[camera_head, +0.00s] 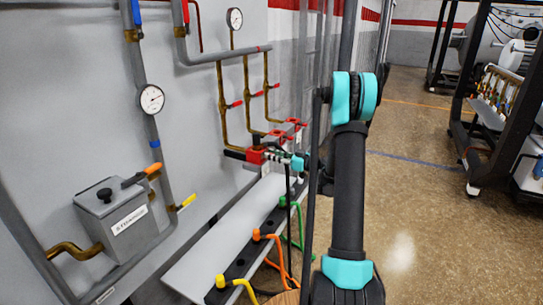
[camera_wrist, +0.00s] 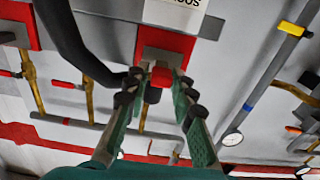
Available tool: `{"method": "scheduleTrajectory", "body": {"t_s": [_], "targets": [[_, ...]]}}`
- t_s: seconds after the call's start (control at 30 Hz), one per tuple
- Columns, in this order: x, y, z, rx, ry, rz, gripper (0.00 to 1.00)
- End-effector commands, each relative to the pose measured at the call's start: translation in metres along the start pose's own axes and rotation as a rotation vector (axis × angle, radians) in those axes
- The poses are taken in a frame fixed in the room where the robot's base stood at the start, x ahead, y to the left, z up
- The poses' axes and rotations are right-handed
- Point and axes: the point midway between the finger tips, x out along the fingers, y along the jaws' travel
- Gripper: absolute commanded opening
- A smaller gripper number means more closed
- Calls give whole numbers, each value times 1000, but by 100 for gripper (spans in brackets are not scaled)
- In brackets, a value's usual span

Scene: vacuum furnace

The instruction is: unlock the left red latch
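The left red latch (camera_head: 256,155) is a red block with a dark grip on the grey wall panel, the nearest of several red latches in the head view. In the wrist view, which looks upside down, a red block (camera_wrist: 166,42) carries a red knob (camera_wrist: 161,77). My gripper (camera_wrist: 160,86) is open, with its two green-and-black fingers on either side of the knob and gaps showing beside it. In the head view my gripper (camera_head: 294,162) is small, just right of the left latch; finger contact cannot be told there.
A second red latch (camera_head: 277,136) sits just behind. A thick black handle (camera_wrist: 75,45) curves beside my gripper in the wrist view. Brass pipes (camera_head: 222,95) and gauges (camera_head: 151,99) line the wall. A grey shelf (camera_head: 225,235) with coloured hoses lies below.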

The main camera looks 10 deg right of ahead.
Motion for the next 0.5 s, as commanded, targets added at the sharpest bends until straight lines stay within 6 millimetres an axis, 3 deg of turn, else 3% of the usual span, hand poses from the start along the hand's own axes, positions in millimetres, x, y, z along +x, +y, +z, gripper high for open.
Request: {"method": "scheduleTrajectory", "body": {"t_s": [0.1,0.5], "targets": [[1,0,0,0,0,-1,40],[-8,1,0,0,1,1,40]]}}
